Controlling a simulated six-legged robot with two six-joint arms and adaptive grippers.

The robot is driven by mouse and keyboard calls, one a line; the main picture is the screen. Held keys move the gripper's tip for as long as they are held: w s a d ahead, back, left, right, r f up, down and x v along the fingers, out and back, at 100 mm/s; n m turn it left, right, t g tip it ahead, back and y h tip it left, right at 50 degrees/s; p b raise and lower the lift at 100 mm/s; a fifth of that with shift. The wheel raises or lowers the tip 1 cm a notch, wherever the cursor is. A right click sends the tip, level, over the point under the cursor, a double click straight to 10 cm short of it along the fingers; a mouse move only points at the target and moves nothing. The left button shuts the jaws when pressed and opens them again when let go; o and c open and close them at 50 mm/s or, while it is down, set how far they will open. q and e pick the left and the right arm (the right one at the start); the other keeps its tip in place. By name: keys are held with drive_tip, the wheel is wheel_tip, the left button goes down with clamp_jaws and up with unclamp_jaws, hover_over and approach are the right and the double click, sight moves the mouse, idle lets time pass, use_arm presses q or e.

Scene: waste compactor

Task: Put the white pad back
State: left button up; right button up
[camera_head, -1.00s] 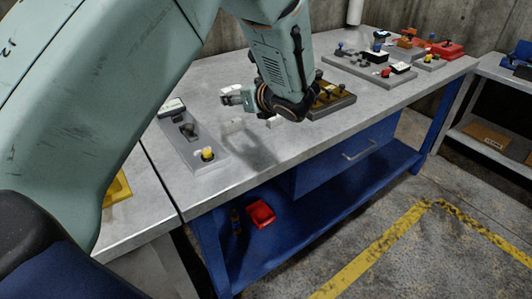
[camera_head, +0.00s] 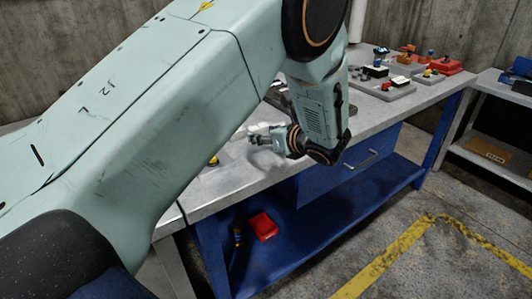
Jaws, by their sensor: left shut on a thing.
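My left gripper (camera_head: 259,137) reaches over the grey bench top from the right, its fingers pointing left. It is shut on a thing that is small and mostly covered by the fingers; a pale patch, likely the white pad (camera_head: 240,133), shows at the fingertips. I cannot make out its edges or whether it touches the bench. My left arm hides much of the bench's left part, including most of the grey panel there; only its yellow knob (camera_head: 214,160) shows. My right gripper is not in view.
The grey bench (camera_head: 222,192) has a blue drawer and lower shelf with a red box (camera_head: 263,226). Grey panels with small switches (camera_head: 388,86) and red parts (camera_head: 447,66) stand at the far right. Another bench (camera_head: 497,97) is at right, beyond a floor gap.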

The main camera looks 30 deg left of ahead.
sight(265, 158)
use_arm(q)
drive_tip(key=shift+w+f, duration=0.1)
drive_tip(key=shift+f, duration=0.4)
drive_tip(key=f, duration=0.3)
drive_tip(key=shift+s+a+f+b, duration=0.1)
drive_tip(key=shift+s+b, duration=0.25)
drive_tip(key=shift+b, duration=0.05)
drive_tip(key=shift+w+f, duration=0.3)
drive_tip(key=shift+s+f, duration=0.15)
drive_tip(key=shift+s, duration=0.15)
drive_tip(key=o, duration=0.9)
drive_tip(key=shift+w, duration=0.1)
drive_tip(key=o, duration=0.3)
drive_tip(key=shift+w, duration=0.15)
drive_tip(key=shift+o, duration=0.2)
drive_tip(key=shift+s, duration=0.2)
